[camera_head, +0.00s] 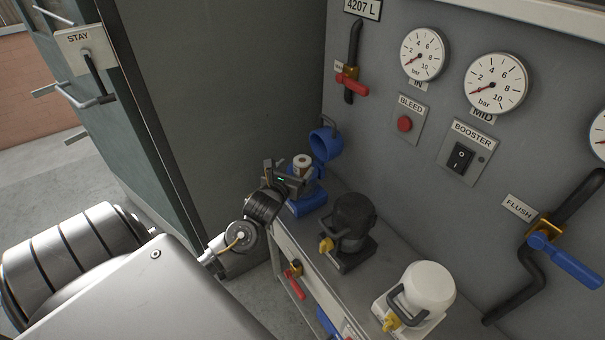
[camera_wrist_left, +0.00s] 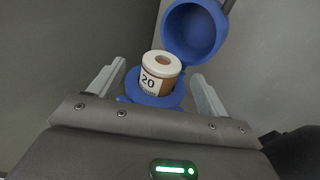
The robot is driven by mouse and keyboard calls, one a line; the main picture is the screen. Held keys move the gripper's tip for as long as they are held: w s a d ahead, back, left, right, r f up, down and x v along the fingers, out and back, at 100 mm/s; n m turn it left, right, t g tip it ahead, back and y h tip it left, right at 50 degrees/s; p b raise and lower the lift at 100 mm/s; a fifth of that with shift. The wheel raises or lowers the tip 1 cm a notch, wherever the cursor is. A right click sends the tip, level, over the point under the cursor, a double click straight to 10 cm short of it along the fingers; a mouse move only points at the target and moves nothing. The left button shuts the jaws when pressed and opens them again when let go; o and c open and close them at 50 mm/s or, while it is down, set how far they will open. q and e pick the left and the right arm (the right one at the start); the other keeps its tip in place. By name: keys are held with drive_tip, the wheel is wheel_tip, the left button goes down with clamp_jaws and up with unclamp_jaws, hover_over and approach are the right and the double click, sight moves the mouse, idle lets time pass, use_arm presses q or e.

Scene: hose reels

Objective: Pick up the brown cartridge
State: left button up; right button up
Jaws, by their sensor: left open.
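The brown cartridge has a white ringed top and a white label reading 20; it stands in the open blue housing. In the left wrist view the cartridge (camera_wrist_left: 160,73) sits between my open fingers, a little beyond their tips, with its lower part hidden in the blue housing (camera_wrist_left: 172,100). In the head view the cartridge top (camera_head: 302,161) shows just behind my left gripper (camera_head: 287,178), which partly covers the blue housing (camera_head: 308,204). The housing's blue lid (camera_head: 325,144) is swung open at the wall. My left gripper is open and empty. My right gripper is not in view.
A black housing (camera_head: 352,217) and a white housing (camera_head: 428,287) with yellow latches stand on the same grey bench. The wall behind carries gauges (camera_head: 423,54), a red-handled valve (camera_head: 351,84) and a blue lever (camera_head: 563,260). A dark green door panel stands left.

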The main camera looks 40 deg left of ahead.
sight(302, 163)
use_arm(q)
drive_tip(key=shift+p+x, duration=0.85)
drive_tip(key=shift+x, duration=1.95)
drive_tip(key=shift+d, duration=0.15)
drive_tip(key=shift+c, duration=0.5)
drive_tip(key=c, duration=1.5)
